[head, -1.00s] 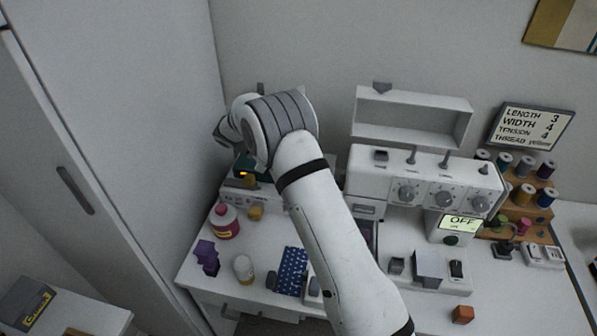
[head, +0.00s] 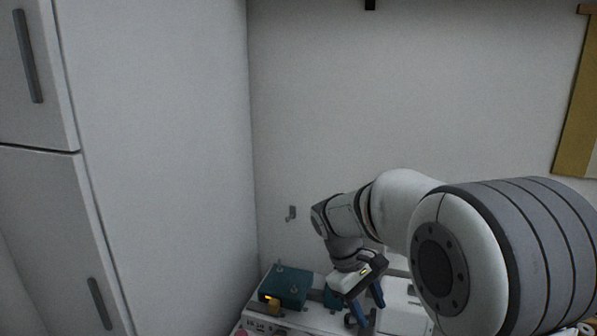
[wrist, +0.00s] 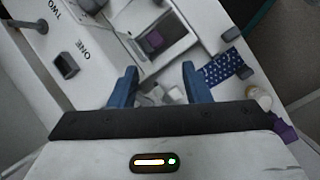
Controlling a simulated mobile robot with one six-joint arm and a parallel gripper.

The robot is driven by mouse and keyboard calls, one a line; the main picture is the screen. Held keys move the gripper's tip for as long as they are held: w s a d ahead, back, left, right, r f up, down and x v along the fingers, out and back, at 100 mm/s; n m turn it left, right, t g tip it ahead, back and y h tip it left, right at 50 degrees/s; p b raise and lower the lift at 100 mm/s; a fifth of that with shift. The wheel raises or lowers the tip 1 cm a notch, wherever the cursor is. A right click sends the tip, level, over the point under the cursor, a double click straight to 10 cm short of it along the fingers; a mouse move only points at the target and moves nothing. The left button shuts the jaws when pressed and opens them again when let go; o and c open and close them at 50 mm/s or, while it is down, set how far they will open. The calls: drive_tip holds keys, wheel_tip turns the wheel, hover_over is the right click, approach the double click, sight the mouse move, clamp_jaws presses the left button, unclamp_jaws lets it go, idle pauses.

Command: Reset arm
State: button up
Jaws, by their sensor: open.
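My gripper (head: 365,303) hangs at the end of my bent arm, pointing down over the back of the white work table in the head view. Its two blue fingers are spread apart with nothing between them. In the wrist view my gripper (wrist: 160,75) is also open and empty, above a white surface marked ONE and TWO. A blue cloth with white dots (wrist: 222,67) lies just right of the fingers there. A purple piece (wrist: 153,41) sits in a framed recess beyond them.
A teal box (head: 286,286) and a mustard block (head: 272,306) are left of my gripper. A tall white cabinet (head: 150,150) fills the left. In the wrist view, a white jar (wrist: 260,97) and purple object (wrist: 283,130) are at right.

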drive_tip(key=s+d+r+m+t+y, duration=0.1)
drive_tip(key=s+m+t+y, duration=0.3)
drive_tip(key=s, duration=1.2)
drive_tip(key=shift+m+t, duration=0.5)
drive_tip(key=shift+m, duration=1.2)
